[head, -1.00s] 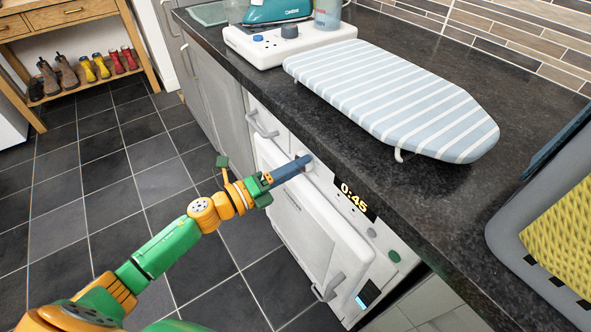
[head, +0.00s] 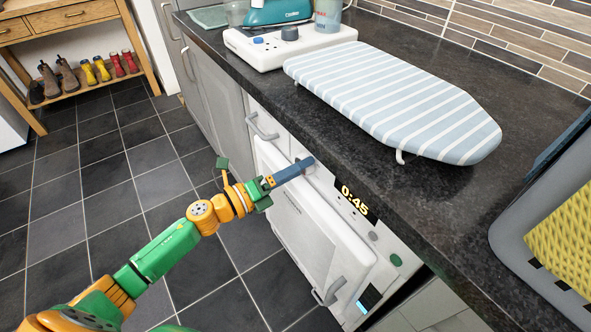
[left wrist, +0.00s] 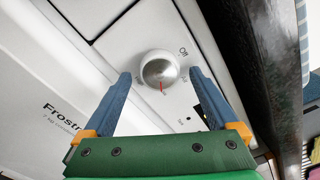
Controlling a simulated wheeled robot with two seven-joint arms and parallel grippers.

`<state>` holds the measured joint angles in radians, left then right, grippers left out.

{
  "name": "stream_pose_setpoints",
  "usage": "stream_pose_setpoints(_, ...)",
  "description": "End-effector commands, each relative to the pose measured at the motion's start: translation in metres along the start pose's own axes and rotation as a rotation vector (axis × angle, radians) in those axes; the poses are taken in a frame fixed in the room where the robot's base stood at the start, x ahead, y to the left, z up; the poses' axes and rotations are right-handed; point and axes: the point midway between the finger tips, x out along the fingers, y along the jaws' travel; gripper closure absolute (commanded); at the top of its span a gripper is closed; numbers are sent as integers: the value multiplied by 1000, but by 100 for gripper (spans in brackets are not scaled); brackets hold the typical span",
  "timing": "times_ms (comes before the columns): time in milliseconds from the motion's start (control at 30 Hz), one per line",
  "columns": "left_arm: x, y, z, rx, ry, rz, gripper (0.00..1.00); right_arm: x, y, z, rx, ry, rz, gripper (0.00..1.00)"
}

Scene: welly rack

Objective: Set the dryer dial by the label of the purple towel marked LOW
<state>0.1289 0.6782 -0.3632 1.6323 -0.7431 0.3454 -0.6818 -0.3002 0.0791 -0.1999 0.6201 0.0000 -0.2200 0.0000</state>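The white dryer (head: 318,222) stands under the counter, with a lit display (head: 356,200) reading 0:45. Its round silver-white dial (left wrist: 160,70) is in the left wrist view, with a red mark pointing down in the picture. "Off" is printed up and right of it; the other markings are too small to read. My left gripper (left wrist: 160,83) is open, its blue fingers on either side of the dial, with visible gaps. In the head view the left gripper (head: 308,163) is at the dryer's front panel and largely hides the dial. No purple towel or LOW label is visible.
A striped ironing board (head: 395,98) lies on the dark counter (head: 300,125) above the dryer. A grey basket (head: 510,240) with a yellow textured towel (head: 565,235) is at the right. The tiled floor at left is clear.

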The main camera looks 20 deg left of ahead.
Motion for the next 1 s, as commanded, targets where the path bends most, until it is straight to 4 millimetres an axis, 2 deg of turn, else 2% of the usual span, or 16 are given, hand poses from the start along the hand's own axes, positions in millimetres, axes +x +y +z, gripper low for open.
stream_pose_setpoints(267,-3,1,0,-1,0,1,7,1,0,0,0,0,0,50)
stream_pose_setpoints(600,-60,2,-2,-2,1,3,7,9,1,1,0,0,1,50)
stream_pose_setpoints(700,-69,1,-1,-1,1,2,7,9,1,1,-1,0,1,50)
stream_pose_setpoints(1000,-71,0,0,0,0,0,7,9,1,1,-1,0,1,50)
